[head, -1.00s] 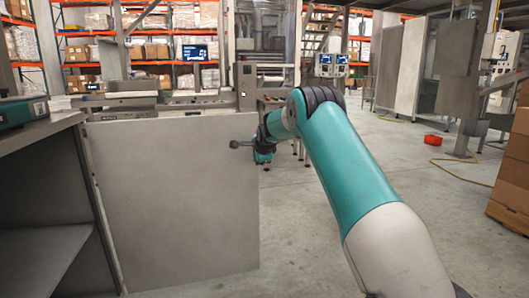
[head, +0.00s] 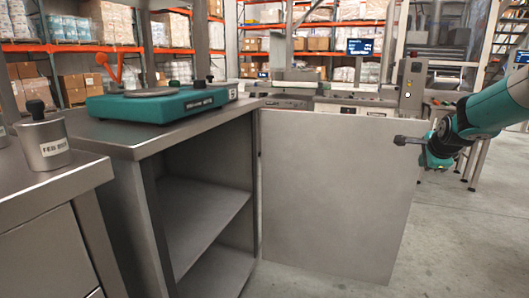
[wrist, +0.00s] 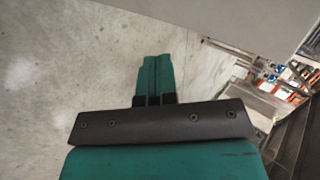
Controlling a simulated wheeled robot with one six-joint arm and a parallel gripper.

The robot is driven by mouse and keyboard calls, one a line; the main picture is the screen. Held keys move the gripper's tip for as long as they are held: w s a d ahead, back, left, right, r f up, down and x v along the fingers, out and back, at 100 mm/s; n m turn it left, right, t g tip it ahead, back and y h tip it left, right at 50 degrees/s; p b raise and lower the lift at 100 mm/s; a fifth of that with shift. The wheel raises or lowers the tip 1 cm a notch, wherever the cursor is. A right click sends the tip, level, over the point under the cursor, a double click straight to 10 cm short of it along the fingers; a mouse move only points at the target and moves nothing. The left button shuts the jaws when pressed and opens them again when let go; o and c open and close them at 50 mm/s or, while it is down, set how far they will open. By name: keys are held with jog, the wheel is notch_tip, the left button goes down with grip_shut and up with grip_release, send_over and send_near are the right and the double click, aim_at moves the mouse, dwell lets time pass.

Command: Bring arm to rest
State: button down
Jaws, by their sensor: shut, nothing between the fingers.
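My gripper (wrist: 157,62) shows in the wrist view with its two teal fingers together and nothing between them, over the pale concrete floor. In the head view my teal arm comes in from the right edge, its end near the free edge of an open grey door (head: 335,195). A short dark knobbed piece (head: 402,140) shows in front of that door; I cannot tell whether it touches it. The door belongs to an open grey cabinet (head: 210,165) with a bare inner shelf.
A weight with a black knob (head: 43,142) stands on the counter at left. Machinery (head: 412,85) and racks of boxes are behind. Clear floor (head: 460,235) lies at right.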

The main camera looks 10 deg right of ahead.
jog(key=s+a+r+n+g+y, duration=0.1)
jog(key=s+a+n+y, duration=0.1)
jog(key=s+a+n, duration=0.5)
jog(key=s+a+r+n+g+y, duration=0.1)
jog(key=s+a+n+y, duration=0.1)
jog(key=a, duration=1)
jog(key=s+a+r+n+g+y, duration=0.1)
jog(key=s+a+n+y, duration=0.1)
jog(key=s+a+n, duration=0.5)
jog(key=s+a+f+n+g+y, duration=0.1)
jog(key=s+a+n+g, duration=0.1)
jog(key=s+a+n, duration=0.45)
jog(key=s+a+n+g, duration=0.2)
jog(key=s+a, duration=0.1)
jog(key=s, duration=0.6)
jog(key=s+a+f+n+g+y, duration=0.15)
jog(key=s+a+n, duration=0.25)
jog(key=s, duration=0.4)
notch_tip(320, 180, up, 36)
jog(key=p, duration=3.5)
jog(key=shift+a+f+h, duration=0.15)
jog(key=shift+f+h, duration=0.05)
jog(key=shift+h, duration=0.25)
